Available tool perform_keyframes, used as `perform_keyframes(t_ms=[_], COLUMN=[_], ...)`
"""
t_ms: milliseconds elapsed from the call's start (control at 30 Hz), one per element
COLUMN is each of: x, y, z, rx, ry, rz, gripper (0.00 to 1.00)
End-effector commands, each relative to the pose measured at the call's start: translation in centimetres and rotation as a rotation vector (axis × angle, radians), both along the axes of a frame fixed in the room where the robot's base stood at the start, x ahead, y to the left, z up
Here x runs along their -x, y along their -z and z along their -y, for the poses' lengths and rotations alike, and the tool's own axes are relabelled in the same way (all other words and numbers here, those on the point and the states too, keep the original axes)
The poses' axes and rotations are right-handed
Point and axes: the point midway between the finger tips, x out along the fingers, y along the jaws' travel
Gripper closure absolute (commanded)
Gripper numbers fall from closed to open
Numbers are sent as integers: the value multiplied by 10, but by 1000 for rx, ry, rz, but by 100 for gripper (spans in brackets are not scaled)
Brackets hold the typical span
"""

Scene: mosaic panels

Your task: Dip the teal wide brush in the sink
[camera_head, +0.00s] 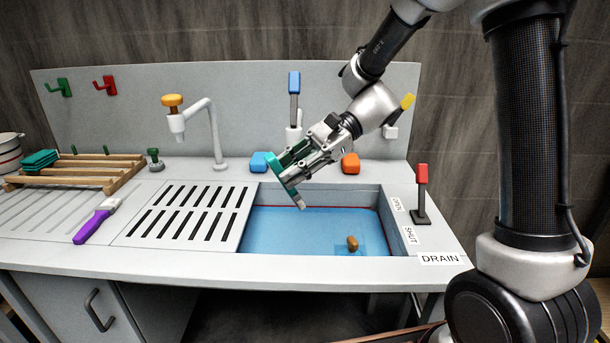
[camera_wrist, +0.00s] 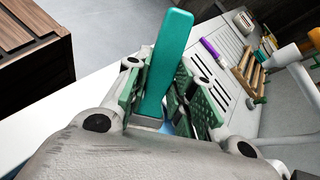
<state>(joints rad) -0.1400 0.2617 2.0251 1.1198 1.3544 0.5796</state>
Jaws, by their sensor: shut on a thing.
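My gripper (camera_head: 297,167) is shut on the teal wide brush (camera_head: 287,187) and holds it tilted above the sink. The brush's lower end points down toward the water, and I cannot tell whether it touches it. In the wrist view the teal handle (camera_wrist: 167,62) stands between the finger pads of my gripper (camera_wrist: 165,92); the bristles are hidden there. The sink (camera_head: 330,222) holds blue water, with a small brown object (camera_head: 352,243) in it near the right front.
A slotted drainboard (camera_head: 190,216) borders the sink's left, with a purple brush (camera_head: 97,220) farther left. A wooden rack (camera_head: 80,170) stands at the back left. A faucet (camera_head: 213,135) rises behind. A red-topped drain lever (camera_head: 421,195) stands at the right. Blue (camera_head: 259,162) and orange (camera_head: 350,163) blocks sit behind the sink.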

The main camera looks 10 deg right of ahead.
Motion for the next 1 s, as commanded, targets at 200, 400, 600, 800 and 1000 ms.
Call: perform_keyframes(t_ms=[200,400,600,800,1000], x=[0,0,0,0,0], y=[14,36,58,80,102], z=[0,0,0,0,0], rx=[-1,0,0,0,1], ry=[1,1,1,1,2], rz=[-3,-3,-5,-4,-3], gripper=[99,99,99,99,99])
